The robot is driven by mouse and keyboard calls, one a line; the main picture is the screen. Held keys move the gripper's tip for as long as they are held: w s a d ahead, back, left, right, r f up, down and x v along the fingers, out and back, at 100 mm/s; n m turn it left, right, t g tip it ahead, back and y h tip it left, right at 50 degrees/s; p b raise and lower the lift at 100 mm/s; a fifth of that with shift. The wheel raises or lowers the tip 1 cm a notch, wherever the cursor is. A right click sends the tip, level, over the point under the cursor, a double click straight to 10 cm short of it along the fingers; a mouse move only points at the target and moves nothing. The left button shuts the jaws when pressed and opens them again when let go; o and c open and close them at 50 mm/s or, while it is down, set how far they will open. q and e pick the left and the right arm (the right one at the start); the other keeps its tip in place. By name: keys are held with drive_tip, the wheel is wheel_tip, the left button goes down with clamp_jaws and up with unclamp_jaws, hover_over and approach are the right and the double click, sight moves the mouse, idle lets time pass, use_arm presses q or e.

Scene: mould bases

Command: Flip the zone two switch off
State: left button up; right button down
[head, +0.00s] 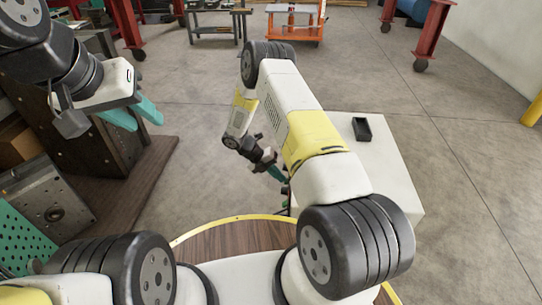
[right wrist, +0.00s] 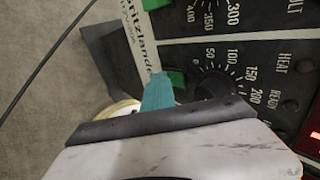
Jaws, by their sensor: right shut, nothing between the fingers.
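The dark control panel (right wrist: 228,58) of the white cabinet (head: 395,165) fills the right of the right wrist view, turned sideways. A green switch (right wrist: 177,78) sits beside the lower dial (right wrist: 213,84); a second green switch (right wrist: 155,4) is cut off at the top edge. I cannot read zone labels or the switches' positions. My right gripper (right wrist: 158,90) is shut and empty, its teal tip right beside the lower green switch; contact is unclear. In the head view, this gripper (head: 277,173) is beside the cabinet's left side. My left gripper (head: 147,122) is open and empty, far from the cabinet.
A small black tray (head: 362,129) lies on the cabinet top. A dark cable (right wrist: 48,62) crosses the floor in the wrist view. Metal mould blocks (head: 45,205) and a green perforated panel (head: 22,232) stand at left.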

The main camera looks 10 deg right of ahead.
idle(0.3)
drive_tip(key=shift+r, duration=0.75)
drive_tip(key=v, duration=0.7)
drive_tip(key=shift+a+r, duration=0.25)
